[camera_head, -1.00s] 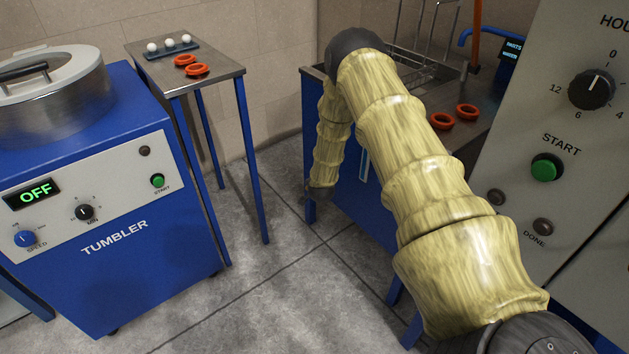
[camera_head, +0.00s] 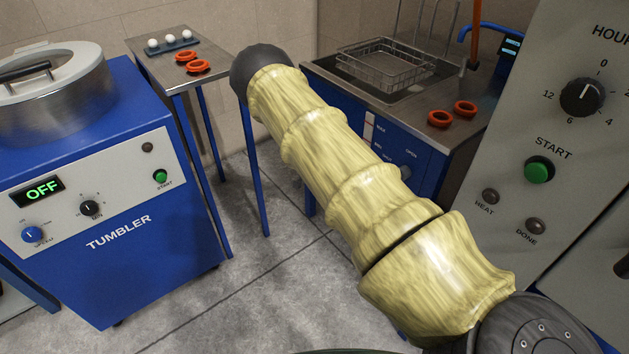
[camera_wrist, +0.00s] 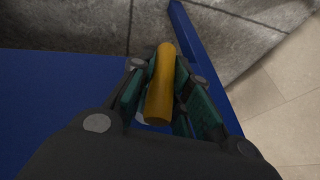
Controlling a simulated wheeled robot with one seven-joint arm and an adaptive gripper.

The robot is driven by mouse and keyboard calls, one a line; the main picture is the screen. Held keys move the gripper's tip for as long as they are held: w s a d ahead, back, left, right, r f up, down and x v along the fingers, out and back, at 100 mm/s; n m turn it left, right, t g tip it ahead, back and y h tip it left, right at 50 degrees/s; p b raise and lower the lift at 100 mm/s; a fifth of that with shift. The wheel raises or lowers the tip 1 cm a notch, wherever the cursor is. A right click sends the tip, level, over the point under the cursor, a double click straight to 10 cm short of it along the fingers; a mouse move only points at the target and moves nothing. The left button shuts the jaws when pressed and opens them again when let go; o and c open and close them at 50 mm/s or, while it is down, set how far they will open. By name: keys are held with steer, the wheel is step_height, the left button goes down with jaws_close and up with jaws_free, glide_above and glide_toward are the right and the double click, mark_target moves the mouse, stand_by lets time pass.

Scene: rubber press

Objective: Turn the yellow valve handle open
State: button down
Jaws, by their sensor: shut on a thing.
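The yellow valve handle (camera_wrist: 161,88) shows in the wrist view as a short rounded bar. It lies between the two dark green finger pads of my gripper (camera_wrist: 163,90), which is shut on it. A small pale piece shows beside the handle's near end. A blue panel (camera_wrist: 60,95) lies behind the handle on the left. In the head view my arm crosses the middle, and neither my gripper nor the handle can be seen. How far the valve is turned cannot be told.
A blue sink cabinet (camera_head: 395,165) with a wire basket (camera_head: 385,65) and orange rings (camera_head: 440,118) stands behind my arm. A blue tumbler (camera_head: 110,190) stands left, a side table (camera_head: 205,72) behind it. A grey control panel (camera_head: 555,120) is close on the right. Floor is clear between.

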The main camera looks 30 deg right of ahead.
steer(key=shift+f+n+g+b, duration=0.1)
steer(key=shift+n+g+b, duration=0.2)
steer(key=shift+g+b, duration=0.6)
steer(key=shift+g, duration=0.3)
steer(key=shift+g+b, duration=0.3)
steer(key=c, duration=1.3)
jaws_free()
steer(key=shift+d, duration=0.1)
steer(key=shift+c, duration=0.2)
